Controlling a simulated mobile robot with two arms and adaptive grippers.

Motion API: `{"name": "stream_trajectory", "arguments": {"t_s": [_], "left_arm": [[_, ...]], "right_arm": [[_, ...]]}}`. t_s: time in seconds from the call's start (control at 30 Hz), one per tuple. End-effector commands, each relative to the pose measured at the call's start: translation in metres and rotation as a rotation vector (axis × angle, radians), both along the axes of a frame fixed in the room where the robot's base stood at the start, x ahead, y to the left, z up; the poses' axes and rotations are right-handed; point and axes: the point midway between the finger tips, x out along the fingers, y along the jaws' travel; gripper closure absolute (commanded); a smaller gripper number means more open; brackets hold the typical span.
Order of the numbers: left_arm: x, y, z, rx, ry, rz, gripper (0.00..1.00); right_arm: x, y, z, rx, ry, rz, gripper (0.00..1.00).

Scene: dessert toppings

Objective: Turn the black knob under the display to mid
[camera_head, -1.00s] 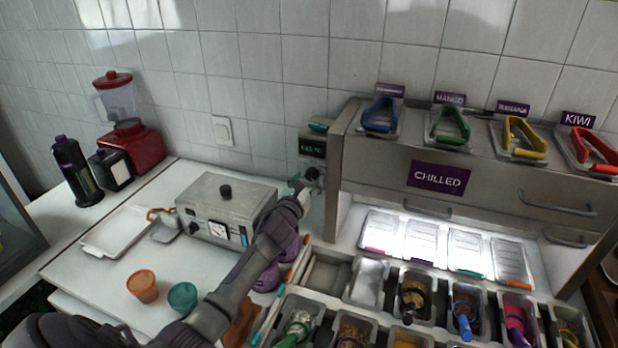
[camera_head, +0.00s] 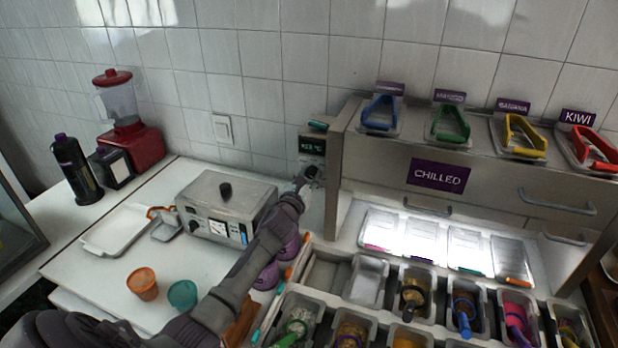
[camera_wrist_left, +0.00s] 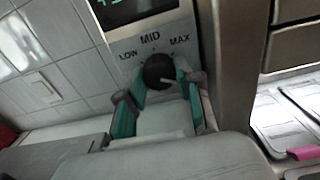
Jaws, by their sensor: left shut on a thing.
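The black knob (camera_wrist_left: 158,70) sits under the display (camera_wrist_left: 125,8) on a grey panel, below the words LOW, MID and MAX. In the wrist view a short pale line lies on its lower right side; I cannot tell for sure if it is the pointer. My left gripper (camera_wrist_left: 165,88) is shut on the knob, with a teal-padded finger at each side. In the head view the display (camera_head: 312,146) glows green, and the knob (camera_head: 312,172) is partly hidden by my left gripper (camera_head: 304,182). My right gripper is not in view.
The steel counter unit with the CHILLED sign (camera_head: 438,176) stands close to the right of the knob. A grey metal box (camera_head: 225,190) with its own dark knob stands left of my arm. An orange cup (camera_head: 142,284) and a teal cup (camera_head: 183,295) stand in front.

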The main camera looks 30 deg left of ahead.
Motion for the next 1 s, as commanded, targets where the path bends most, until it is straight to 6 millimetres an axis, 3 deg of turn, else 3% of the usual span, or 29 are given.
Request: {"name": "stream_trajectory", "arguments": {"t_s": [0.37, 1.0], "left_arm": [[0.000, -0.001, -0.001, -0.169, -0.042, -0.001, 1.00], [0.000, -0.001, -0.001, -0.754, -0.180, 0.000, 1.00]], "right_arm": [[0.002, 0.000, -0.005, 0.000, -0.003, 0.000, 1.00], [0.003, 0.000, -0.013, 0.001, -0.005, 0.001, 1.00]]}}
